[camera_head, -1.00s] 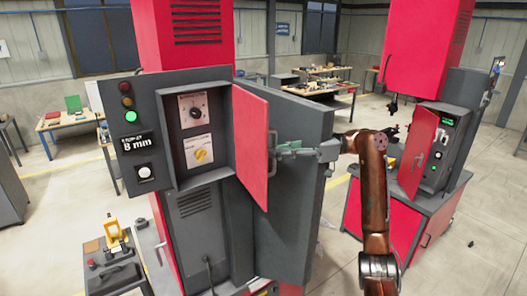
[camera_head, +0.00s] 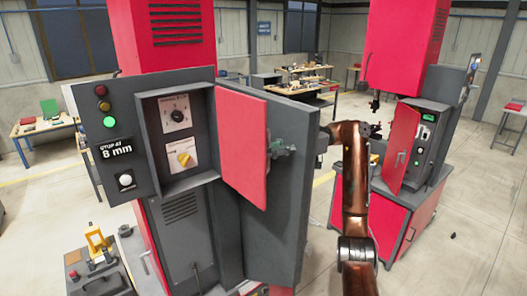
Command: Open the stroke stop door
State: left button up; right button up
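The red stroke stop door (camera_head: 243,147) stands swung open to the right of its control box, with its plain inner face toward me. My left gripper is not in view.
A large dark grey panel (camera_head: 285,235) stands behind and below the door, close to my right gripper. A second red machine (camera_head: 395,205) stands at the right with its own small red door (camera_head: 400,146) ajar. Open floor (camera_head: 470,250) lies at the far right.

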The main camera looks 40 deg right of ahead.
jog(key=shift+s, duration=0.1)
jog(key=shift+d, duration=0.1)
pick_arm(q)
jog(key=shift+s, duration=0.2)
pick_arm(e)
jog(key=s+d, duration=0.1)
jog(key=d, duration=0.6)
jog(key=shift+d, duration=0.15)
